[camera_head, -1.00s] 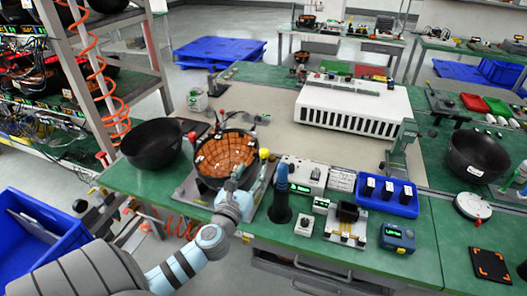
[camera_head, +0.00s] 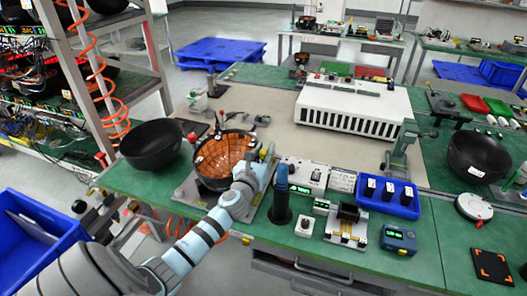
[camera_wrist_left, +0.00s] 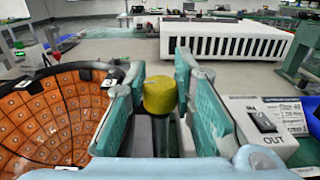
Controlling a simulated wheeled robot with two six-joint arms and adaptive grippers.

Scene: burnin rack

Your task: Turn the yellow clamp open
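The yellow clamp knob (camera_wrist_left: 160,95) stands upright between the two fingers of my left gripper (camera_wrist_left: 161,85) in the left wrist view. The fingers are spread on either side of the knob. They look open, and I cannot tell whether either one touches it. In the head view my left gripper (camera_head: 264,162) is at the right rim of the black bowl with orange tiles (camera_head: 222,157) and hides most of the clamp. The bowl's tiled inside (camera_wrist_left: 55,115) fills the left of the wrist view. My right gripper is not in view.
An empty black bowl (camera_head: 150,144) sits left of the tiled one. A white slotted unit (camera_head: 352,105) is behind. The grey mat (camera_head: 265,103) is mostly clear.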

